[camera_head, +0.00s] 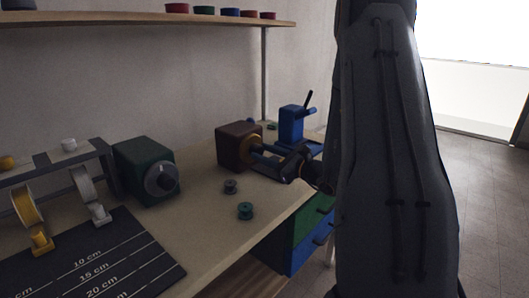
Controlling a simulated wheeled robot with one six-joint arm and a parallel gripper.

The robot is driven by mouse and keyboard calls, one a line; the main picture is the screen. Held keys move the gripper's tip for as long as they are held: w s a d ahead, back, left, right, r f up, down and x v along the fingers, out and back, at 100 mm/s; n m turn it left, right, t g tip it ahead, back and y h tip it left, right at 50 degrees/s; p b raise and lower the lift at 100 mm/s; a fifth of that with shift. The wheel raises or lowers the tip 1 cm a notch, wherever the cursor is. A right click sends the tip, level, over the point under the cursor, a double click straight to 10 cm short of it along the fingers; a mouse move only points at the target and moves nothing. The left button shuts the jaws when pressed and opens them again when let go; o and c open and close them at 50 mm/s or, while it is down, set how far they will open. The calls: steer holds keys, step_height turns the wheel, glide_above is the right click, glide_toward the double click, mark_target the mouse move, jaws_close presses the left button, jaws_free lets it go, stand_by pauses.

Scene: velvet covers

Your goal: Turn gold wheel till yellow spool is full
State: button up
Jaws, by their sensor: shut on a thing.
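A gold wheel (257,146) is on the right face of a brown box (236,150) on the bench. My gripper (265,152) reaches in from the right and is shut at the wheel; its fingers are small and dark here, and the exact grip is hard to see. A yellow reel (27,206) stands on a yellow foot at the left, below a dark rack. A small yellow piece (7,162) sits on top of the rack. I cannot tell which of these is the yellow spool, nor how full it is.
A green box with a grey dial (161,178) stands left of the brown box. A blue device with a handle (291,124) is behind my gripper. Two small spools (245,211) lie on the bench. A dark ruled mat (95,262) is at front left. My arm hides the right.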

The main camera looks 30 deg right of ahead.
steer(key=m+p, duration=0.2)
steer(key=m, duration=0.3)
steer(key=shift+m, duration=0.3)
steer(key=shift+f, duration=0.1)
stand_by(0.3)
steer(key=o, duration=1.1)
steer(key=shift+d, duration=0.1)
steer(key=shift+c, duration=0.2)
steer(key=shift+s, duration=0.1)
steer(key=v, duration=0.7)
steer(key=shift+s+d+b, duration=0.1)
steer(key=shift+s+b, duration=0.2)
steer(key=shift+b, duration=0.1)
